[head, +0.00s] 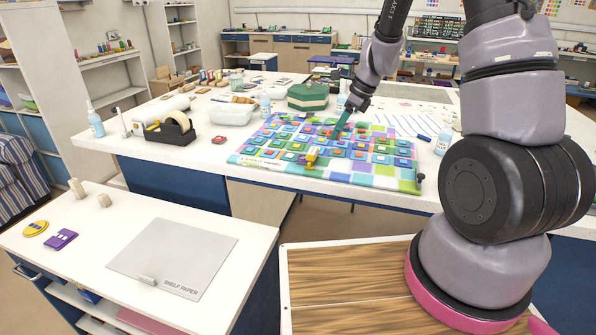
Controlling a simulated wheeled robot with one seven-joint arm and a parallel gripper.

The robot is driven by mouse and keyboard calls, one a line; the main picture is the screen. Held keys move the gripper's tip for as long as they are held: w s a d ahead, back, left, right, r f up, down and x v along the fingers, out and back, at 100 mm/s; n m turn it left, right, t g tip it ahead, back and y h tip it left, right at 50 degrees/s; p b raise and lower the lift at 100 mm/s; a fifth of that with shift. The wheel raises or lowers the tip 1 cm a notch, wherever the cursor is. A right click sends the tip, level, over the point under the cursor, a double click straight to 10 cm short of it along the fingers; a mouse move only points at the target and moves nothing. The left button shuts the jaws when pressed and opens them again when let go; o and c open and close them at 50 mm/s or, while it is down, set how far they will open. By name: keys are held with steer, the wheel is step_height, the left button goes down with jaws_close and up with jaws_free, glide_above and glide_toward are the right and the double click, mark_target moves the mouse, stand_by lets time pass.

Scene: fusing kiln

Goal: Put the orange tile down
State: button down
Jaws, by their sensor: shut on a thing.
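My gripper (337,133) reaches down over the far middle of a colourful patchwork of square tiles on the white table. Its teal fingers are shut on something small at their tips. I take it to be the orange tile, but it is too small and too covered to make out clearly. I cannot tell whether it touches the surface below. The patchwork (397,182) has rows of blue, teal, purple and other squares with small coloured pieces on them. A small yellow object (311,157) stands on its near part.
A green box (308,96), a clear container (231,115), a tape dispenser (171,129) and bottles surround the patchwork. A blue marker (424,138) lies to its right. A nearer white cart holds a grey shelf-paper sheet (190,245), a purple piece (61,239) and a yellow piece (36,228).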

glide_above(329, 166)
steer(key=d, duration=0.1)
steer(key=f, duration=0.6)
steer(key=shift+s+f, duration=0.15)
steer(key=shift+s, duration=0.05)
steer(key=shift+d+f, duration=0.1)
steer(key=shift+f, duration=1.65)
steer(key=shift+f, duration=0.15)
steer(key=shift+c, duration=1.3)
jaws_free()
steer(key=s+d+r+n+t, duration=0.15)
steer(key=s+r+n, duration=0.3)
steer(key=r, duration=0.95)
steer(key=s+d+r+n+t, duration=0.15)
steer(key=s+r+n, duration=0.3)
steer(key=r, duration=0.95)
steer(key=s+d+r+n+t+h, duration=0.1)
steer(key=s+r+n, duration=0.3)
steer(key=s, duration=0.4)
steer(key=s+d+r+n+t+h, duration=0.1)
steer(key=s+d+r+n, duration=0.1)
steer(key=s+r+n, duration=0.3)
steer(key=s+r, duration=0.1)
steer(key=s, duration=0.2)
